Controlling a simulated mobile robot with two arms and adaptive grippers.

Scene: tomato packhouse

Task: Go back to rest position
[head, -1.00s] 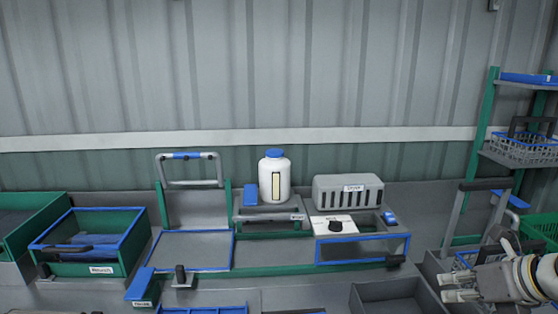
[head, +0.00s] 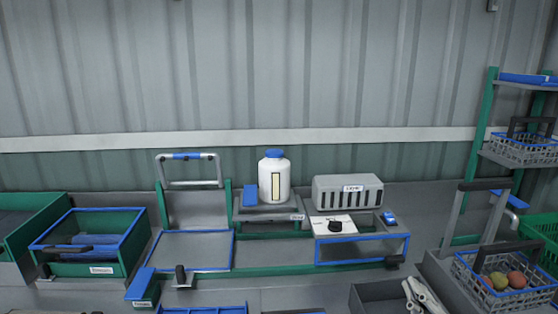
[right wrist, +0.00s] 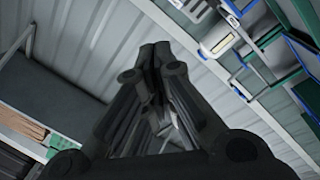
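My right gripper (head: 414,288) shows at the bottom edge of the head view, with only its pale fingers in frame, over the grey open bin (head: 368,294). In the right wrist view its dark fingers (right wrist: 157,50) come together at the tips with nothing visible between them. My left gripper is not in view. A wire basket (head: 503,301) with several red and yellowish tomatoes (head: 516,280) stands to the right of the right gripper, apart from it.
A green, blue-rimmed crate (head: 92,258) is at left. A shelf rack (head: 486,115) with another wire basket (head: 525,147) is at right.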

